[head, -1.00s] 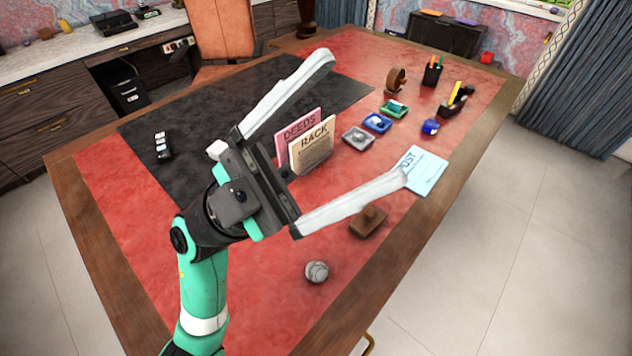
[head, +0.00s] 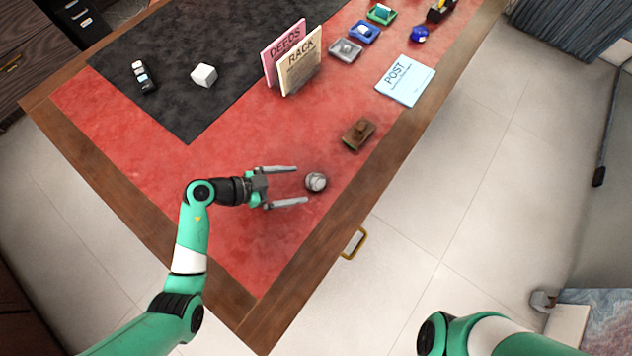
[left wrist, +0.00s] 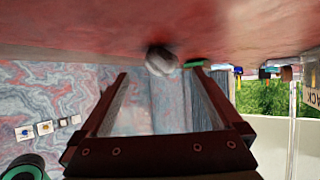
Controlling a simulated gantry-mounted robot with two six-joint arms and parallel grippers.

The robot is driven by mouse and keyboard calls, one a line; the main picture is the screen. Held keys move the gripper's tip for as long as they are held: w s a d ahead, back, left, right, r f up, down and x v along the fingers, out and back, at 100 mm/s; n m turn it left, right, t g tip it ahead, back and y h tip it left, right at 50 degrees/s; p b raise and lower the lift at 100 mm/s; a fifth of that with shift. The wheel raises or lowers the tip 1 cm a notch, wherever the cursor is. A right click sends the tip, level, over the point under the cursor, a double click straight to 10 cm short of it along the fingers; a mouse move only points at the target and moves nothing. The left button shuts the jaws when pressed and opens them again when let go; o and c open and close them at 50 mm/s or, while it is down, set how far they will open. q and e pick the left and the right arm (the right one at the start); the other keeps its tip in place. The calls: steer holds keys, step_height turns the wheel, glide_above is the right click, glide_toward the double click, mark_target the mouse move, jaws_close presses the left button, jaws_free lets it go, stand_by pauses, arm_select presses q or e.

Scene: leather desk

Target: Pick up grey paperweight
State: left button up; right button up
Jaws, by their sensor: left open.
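The grey paperweight (head: 316,182), a small round mottled ball, sits on the red leather desk top near its front right edge. My left gripper (head: 301,185) is low over the desk, with its two fingers apart and pointing right at the paperweight. The paperweight is just at or beyond the fingertips, roughly centred between them, and does not look gripped. In the left wrist view, which is upside down, the paperweight (left wrist: 160,60) shows ahead between the open finger ends (left wrist: 160,74). My right gripper is out of view.
A brown wooden block with a knob (head: 358,134) lies behind the paperweight. The leather around the gripper is clear.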

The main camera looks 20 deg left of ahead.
mark_target(308, 182)
arm_select(q)
steer(key=shift+w+d+f, duration=0.25)
steer(key=shift+w+d, duration=0.1)
steer(key=shift+w, duration=0.05)
steer(key=shift+f, duration=0.2)
steer(key=b+x, duration=0.4)
steer(key=shift+f, duration=0.15)
steer(key=shift+w+d, duration=0.25)
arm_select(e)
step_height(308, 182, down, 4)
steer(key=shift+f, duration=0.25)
arm_select(q)
steer(key=c, duration=1.6)
